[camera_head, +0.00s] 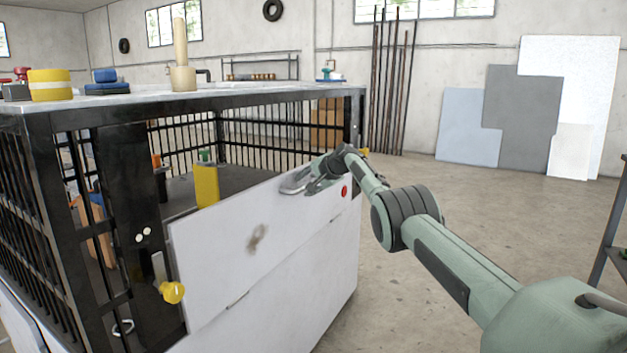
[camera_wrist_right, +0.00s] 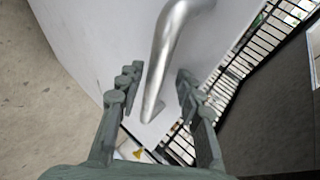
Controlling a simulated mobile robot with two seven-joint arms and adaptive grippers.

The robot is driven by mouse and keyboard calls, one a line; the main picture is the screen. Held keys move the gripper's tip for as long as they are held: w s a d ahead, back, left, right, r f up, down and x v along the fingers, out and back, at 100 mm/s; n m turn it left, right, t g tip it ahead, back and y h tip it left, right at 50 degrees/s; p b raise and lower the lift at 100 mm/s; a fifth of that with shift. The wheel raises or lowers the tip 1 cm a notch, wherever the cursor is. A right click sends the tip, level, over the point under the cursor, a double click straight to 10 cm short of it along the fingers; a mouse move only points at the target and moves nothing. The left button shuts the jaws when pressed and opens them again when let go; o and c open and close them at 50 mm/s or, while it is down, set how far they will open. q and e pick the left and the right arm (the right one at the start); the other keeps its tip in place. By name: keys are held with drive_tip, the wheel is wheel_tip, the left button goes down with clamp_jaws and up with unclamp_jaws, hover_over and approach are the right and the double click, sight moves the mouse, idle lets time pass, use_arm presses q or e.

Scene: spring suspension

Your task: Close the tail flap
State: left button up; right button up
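The tail flap (camera_head: 215,255) is a white panel with a dark smudge on the near end of the black-framed cage. It stands near upright; I cannot tell whether its edges meet the frame. A curved metal handle (camera_head: 294,182) sits at its top edge. My right gripper (camera_head: 312,184) is at this handle. In the right wrist view the fingers (camera_wrist_right: 158,78) are open, one on each side of the handle bar (camera_wrist_right: 168,50), with gaps visible. A yellow-knobbed latch (camera_head: 172,291) is on the frame post at the flap's left. My left gripper is out of view.
Inside the cage stands a yellow bottle-like object (camera_head: 206,184) behind the flap. The cage top (camera_head: 130,98) carries a yellow roll (camera_head: 50,85), blue items and a wooden mallet (camera_head: 182,60). The floor (camera_head: 400,290) right of the cage is clear.

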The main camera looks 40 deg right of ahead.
drive_tip(key=shift+s+d+r, duration=0.1)
drive_tip(key=shift+s+r, duration=0.2)
drive_tip(key=shift+s, duration=0.3)
drive_tip(key=v, duration=1)
drive_tip(key=shift+s+r, duration=0.2)
drive_tip(key=shift+r, duration=0.15)
